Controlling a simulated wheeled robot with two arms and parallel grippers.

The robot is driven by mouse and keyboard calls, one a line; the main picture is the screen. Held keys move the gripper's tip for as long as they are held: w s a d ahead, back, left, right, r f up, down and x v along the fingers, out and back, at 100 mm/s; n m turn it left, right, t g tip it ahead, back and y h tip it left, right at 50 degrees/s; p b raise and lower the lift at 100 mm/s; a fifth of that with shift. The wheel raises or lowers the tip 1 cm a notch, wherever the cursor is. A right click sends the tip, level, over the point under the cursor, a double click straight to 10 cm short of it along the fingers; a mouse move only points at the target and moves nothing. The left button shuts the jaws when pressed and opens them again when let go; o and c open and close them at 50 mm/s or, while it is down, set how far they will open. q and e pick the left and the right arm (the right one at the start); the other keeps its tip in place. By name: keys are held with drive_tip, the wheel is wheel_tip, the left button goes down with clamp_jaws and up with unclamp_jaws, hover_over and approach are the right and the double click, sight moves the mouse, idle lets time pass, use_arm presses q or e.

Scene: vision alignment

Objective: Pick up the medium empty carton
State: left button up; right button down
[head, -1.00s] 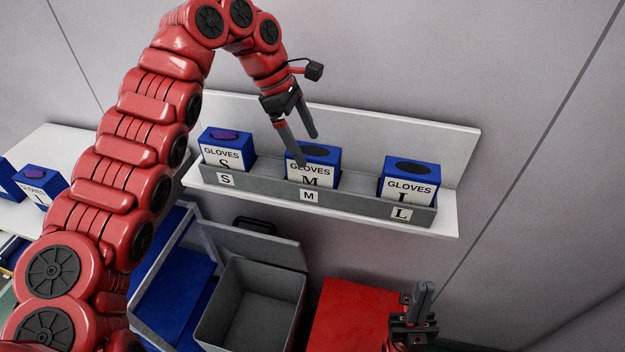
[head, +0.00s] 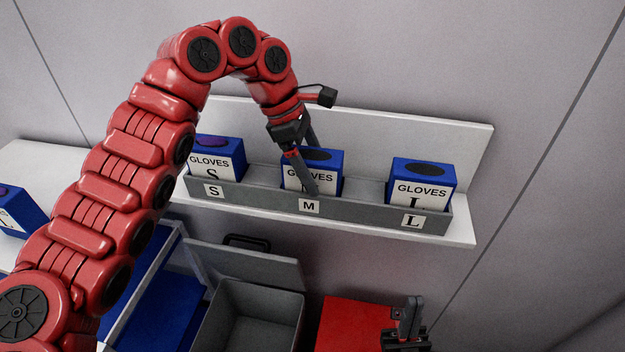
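The medium carton (head: 326,160) is a blue box with a white GLOVES label. It stands in the middle slot of the grey rack, above the M tag (head: 309,206). Its top opening looks dark; my gripper partly covers it. My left gripper (head: 314,170) reaches down over this carton with fingers apart. One finger is in front of the label, the other at the back, its tip hidden by the carton. I cannot tell whether either touches. My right gripper (head: 410,318) is low at the right, fingers up, close together; their gap is unclear.
The rack (head: 360,212) on the white shelf (head: 462,233) also holds the S carton (head: 218,160), with purple showing on top, and the L carton (head: 422,185) with a dark top. Below are a grey open bin (head: 251,318), a blue bin (head: 168,305) and a red surface (head: 350,325).

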use_arm(q)
drive_tip(key=shift+w+a+f, duration=0.15)
drive_tip(key=shift+w, duration=0.15)
drive_tip(key=c, duration=0.7)
drive_tip(key=shift+s, duration=0.1)
drive_tip(key=c, duration=0.4)
drive_tip(key=shift+c, duration=0.2)
